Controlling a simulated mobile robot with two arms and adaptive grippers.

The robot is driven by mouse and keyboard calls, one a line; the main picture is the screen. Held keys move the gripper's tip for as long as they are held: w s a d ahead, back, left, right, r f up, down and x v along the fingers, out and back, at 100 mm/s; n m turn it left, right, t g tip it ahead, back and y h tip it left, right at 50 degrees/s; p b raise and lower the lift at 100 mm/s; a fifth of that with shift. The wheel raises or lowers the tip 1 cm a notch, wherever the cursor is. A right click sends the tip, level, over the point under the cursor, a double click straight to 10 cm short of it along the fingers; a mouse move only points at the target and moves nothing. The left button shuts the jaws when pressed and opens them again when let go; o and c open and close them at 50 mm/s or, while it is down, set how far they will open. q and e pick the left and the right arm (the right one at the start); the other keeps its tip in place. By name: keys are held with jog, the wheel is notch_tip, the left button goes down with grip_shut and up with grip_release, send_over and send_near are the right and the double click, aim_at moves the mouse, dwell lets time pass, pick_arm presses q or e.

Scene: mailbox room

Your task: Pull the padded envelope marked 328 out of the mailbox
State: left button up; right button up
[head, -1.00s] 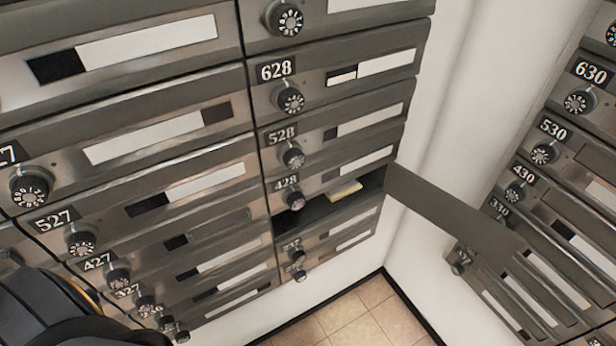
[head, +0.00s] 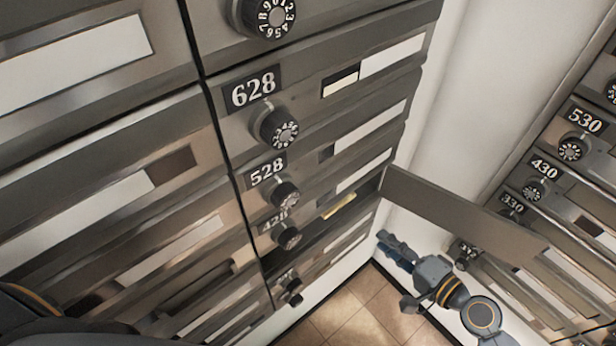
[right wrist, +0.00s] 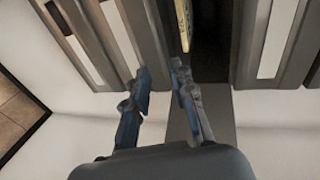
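The padded envelope (head: 340,206) shows as a thin yellow edge in the open mailbox (head: 327,225) below 428; most of it is hidden inside. Its marking cannot be read. In the right wrist view the envelope's yellow edge (right wrist: 183,22) sits at the top, beside the dark opening. My right gripper (head: 390,246) is low, right of the opening and below the open door (head: 450,212). In the right wrist view its fingers (right wrist: 161,74) are apart with nothing between them, short of the envelope. My left gripper is out of view; only a dark part of my arm shows at lower left.
The open door juts out to the right above my right arm. Closed mailboxes with dials, such as 528 (head: 285,195), surround the opening. Another mailbox bank (head: 560,190) stands on the right. A white wall (head: 455,130) and tiled floor (head: 365,305) lie between.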

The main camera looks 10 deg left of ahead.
aim_at(340, 205)
jog(key=shift+y, duration=0.6)
jog(key=w+a, duration=0.2)
jog(key=a, duration=0.1)
jog(key=w+a, duration=0.2)
jog(key=a, duration=0.2)
jog(key=w+a+r+p, duration=0.1)
jog(key=w+a, duration=0.1)
jog(key=a, duration=0.2)
jog(key=shift+w+a+f, duration=0.1)
jog(key=shift+w+a, duration=0.35)
jog(key=shift+a, duration=0.1)
grip_shut()
jog(key=shift+s, duration=0.1)
jog(key=shift+f, duration=0.25)
jog(key=shift+r, duration=0.15)
